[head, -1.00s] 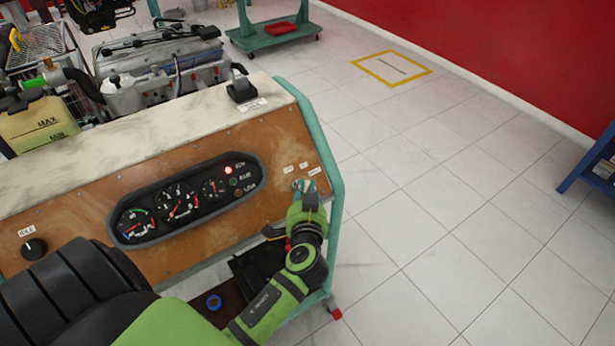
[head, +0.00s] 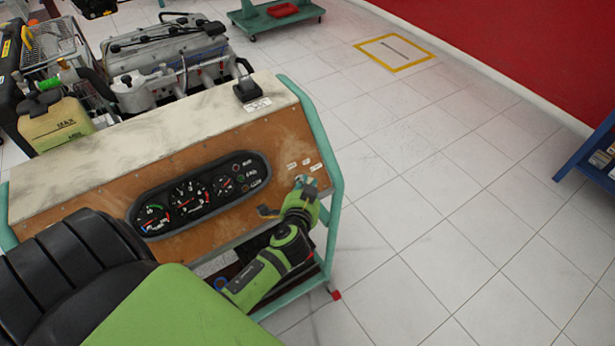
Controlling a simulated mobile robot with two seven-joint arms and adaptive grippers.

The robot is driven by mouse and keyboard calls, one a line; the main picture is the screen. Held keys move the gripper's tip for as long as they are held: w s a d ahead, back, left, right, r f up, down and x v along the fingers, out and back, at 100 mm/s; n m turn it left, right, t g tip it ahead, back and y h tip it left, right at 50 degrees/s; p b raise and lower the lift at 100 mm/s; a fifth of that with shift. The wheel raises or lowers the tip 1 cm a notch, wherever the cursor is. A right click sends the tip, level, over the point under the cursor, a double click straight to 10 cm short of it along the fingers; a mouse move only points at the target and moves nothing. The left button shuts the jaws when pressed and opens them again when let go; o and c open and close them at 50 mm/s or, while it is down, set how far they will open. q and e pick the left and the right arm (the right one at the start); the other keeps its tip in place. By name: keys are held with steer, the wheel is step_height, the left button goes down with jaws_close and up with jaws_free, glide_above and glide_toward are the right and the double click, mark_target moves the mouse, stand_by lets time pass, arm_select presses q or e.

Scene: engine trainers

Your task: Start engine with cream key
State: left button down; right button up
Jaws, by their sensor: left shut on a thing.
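The engine trainer's brown control panel (head: 110,205) stands in front of me. My left gripper (head: 304,183) is at the panel's right end, just below several small white labels (head: 306,164). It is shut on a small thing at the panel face. That thing and the key switch are mostly hidden by the fingers, so I cannot make out the key's cream colour. The gauge cluster (head: 200,193) has dials and a column of small lamps, none clearly lit. The engine (head: 165,62) sits behind the panel. My right gripper is not in view.
A black lever box (head: 248,90) sits on the panel's pale top. A yellowish tank (head: 55,124) stands at the left. A teal frame post (head: 331,185) edges the panel on the right. Open tiled floor lies to the right, with a blue shelf (head: 592,160) at the far edge.

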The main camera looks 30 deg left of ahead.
arm_select(q)
steer(key=shift+a+r, duration=0.15)
steer(key=c, duration=1.3)
jaws_free()
steer(key=shift+w, duration=0.1)
steer(key=shift+o, duration=0.5)
steer(key=shift+s+d, duration=0.2)
steer(key=shift+s, duration=0.15)
steer(key=v, duration=1.1)
